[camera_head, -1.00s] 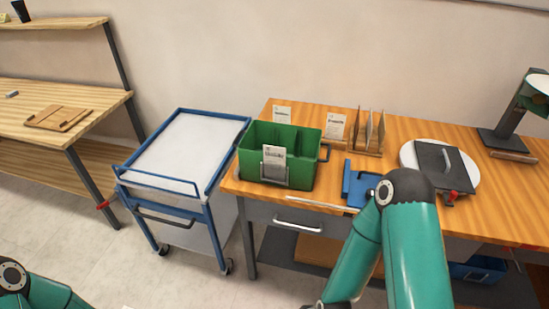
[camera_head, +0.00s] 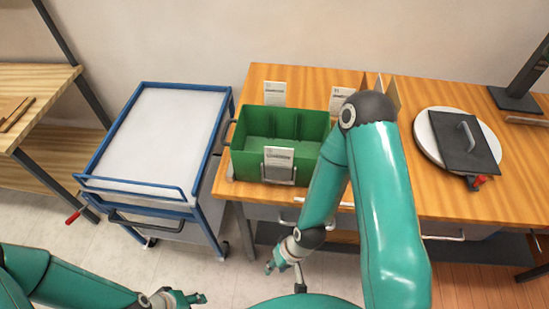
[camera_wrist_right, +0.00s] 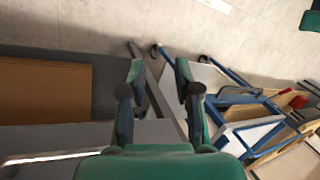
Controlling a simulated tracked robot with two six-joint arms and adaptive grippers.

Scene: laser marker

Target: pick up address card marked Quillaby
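Three white cards show in the head view: the front card (camera_head: 278,157) in a holder on the green bin's near side, the back-left card (camera_head: 274,93) behind the bin, and the back-right card (camera_head: 340,99), partly behind my right arm. Their lettering is too small to read, so I cannot tell which says Quillaby. My right gripper (camera_head: 276,262) hangs low in front of the workbench, apart from the cards. The right wrist view shows its fingers (camera_wrist_right: 159,72) spread with nothing between them. My left gripper (camera_head: 190,298) is at the bottom edge, left of centre; its finger opening is unclear.
The divided green bin (camera_head: 240,165) stands on the wooden workbench (camera_head: 440,208). A blue-framed trolley (camera_head: 160,130) stands to its left. A round white plate (camera_head: 425,140) with a dark handled slab (camera_head: 462,140) is at right. My right arm hides the bench middle.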

